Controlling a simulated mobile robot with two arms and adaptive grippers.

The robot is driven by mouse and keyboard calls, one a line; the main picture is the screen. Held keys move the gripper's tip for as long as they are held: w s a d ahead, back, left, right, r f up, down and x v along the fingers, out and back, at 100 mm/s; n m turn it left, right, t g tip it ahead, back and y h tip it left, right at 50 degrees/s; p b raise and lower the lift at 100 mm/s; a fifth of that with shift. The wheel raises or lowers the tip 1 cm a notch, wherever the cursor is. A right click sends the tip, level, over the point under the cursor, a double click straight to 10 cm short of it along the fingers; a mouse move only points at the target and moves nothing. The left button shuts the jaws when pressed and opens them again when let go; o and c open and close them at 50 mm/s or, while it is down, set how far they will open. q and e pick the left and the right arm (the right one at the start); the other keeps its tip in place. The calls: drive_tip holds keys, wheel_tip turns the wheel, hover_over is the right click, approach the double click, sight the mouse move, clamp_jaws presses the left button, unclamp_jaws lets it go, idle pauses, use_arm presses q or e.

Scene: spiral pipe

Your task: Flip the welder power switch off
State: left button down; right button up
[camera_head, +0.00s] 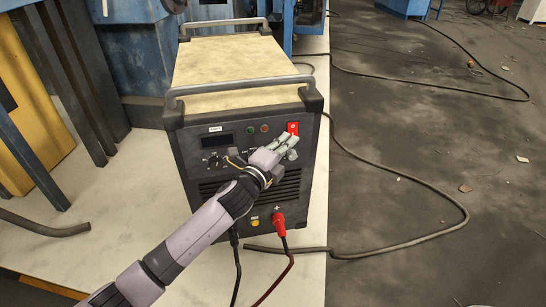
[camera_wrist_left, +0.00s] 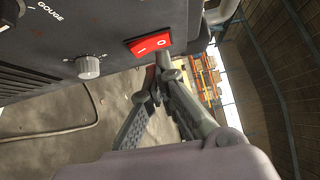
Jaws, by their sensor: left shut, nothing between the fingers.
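The welder (camera_head: 244,115) is a dark box with a beige top, standing on a pale surface. Its red power switch (camera_head: 293,128) is at the upper right of the front panel. In the left wrist view the red switch (camera_wrist_left: 149,43) shows large, with "I" and "O" marks. My left gripper (camera_head: 290,146) is shut and empty, just below the switch in the head view. In the wrist view its fingers (camera_wrist_left: 155,88) are close to the switch; whether they touch it I cannot tell. My right gripper is not in view.
A knob (camera_wrist_left: 88,67) sits beside the switch. A red plug (camera_head: 278,219) with a cable is low on the front panel. A black hose (camera_head: 440,195) curves over the floor at right. Blue machinery (camera_head: 137,55) stands behind at left.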

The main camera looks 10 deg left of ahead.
use_arm(q)
drive_tip(key=v, duration=0.9)
